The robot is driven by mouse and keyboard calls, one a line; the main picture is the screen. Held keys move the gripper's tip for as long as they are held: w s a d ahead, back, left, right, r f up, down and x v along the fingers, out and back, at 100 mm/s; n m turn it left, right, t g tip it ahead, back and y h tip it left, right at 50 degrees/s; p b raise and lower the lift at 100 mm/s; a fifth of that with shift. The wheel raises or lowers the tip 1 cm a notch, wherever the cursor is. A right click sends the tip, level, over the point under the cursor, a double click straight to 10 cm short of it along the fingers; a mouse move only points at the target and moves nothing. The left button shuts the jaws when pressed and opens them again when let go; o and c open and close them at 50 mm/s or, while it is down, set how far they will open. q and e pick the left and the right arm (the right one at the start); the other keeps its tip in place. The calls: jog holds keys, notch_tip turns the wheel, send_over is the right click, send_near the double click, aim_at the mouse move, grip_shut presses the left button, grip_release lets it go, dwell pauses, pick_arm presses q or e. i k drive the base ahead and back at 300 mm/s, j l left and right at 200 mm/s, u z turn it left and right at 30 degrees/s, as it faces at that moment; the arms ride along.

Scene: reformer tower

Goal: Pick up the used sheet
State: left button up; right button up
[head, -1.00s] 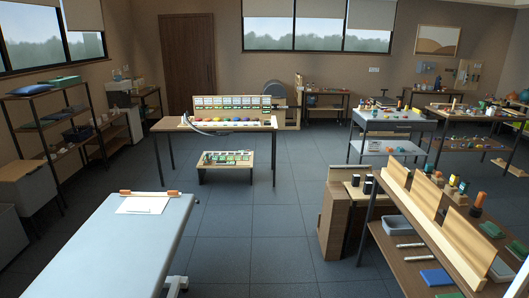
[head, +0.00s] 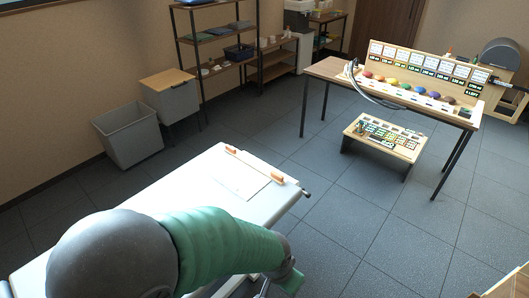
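A white paper sheet (head: 238,178) lies flat near the far end of the pale padded table (head: 200,176). A rod with orange ends (head: 254,163) lies along the sheet's far edge. My arm, in green and grey, reaches across the near part of the table from the lower left. Its end is near the table's right edge at the bottom of the view, nearer to me than the sheet and apart from it. A small part of a gripper (head: 264,289) shows there, cut by the frame edge, and its fingers are unclear. The other gripper does not show.
A grey open bin (head: 128,135) and a cabinet with a wooden top (head: 170,98) stand by the left wall. A table with a panel of coloured knobs (head: 415,92) stands at the right, with a low stand (head: 384,138) below it. The floor between is clear.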

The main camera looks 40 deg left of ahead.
aim_at(239, 177)
jog(key=i+u, duration=0.1)
jog(key=i, duration=0.55)
jog(key=i+u, duration=0.15)
jog(key=i, duration=0.5)
jog(key=i+l+u, duration=0.1)
jog(key=i, duration=0.5)
jog(key=i+j+u, duration=0.1)
jog(key=i+u, duration=0.15)
jog(key=u, duration=0.2)
jog(key=i+u, duration=0.3)
jog(key=u, duration=0.15)
jog(key=i+u, duration=0.3)
jog(key=u, duration=0.15)
jog(key=i+l+u, duration=0.2)
jog(key=u, duration=0.2)
jog(key=i+l+u, duration=0.1)
jog(key=i+u, duration=0.15)
jog(key=i, duration=0.1)
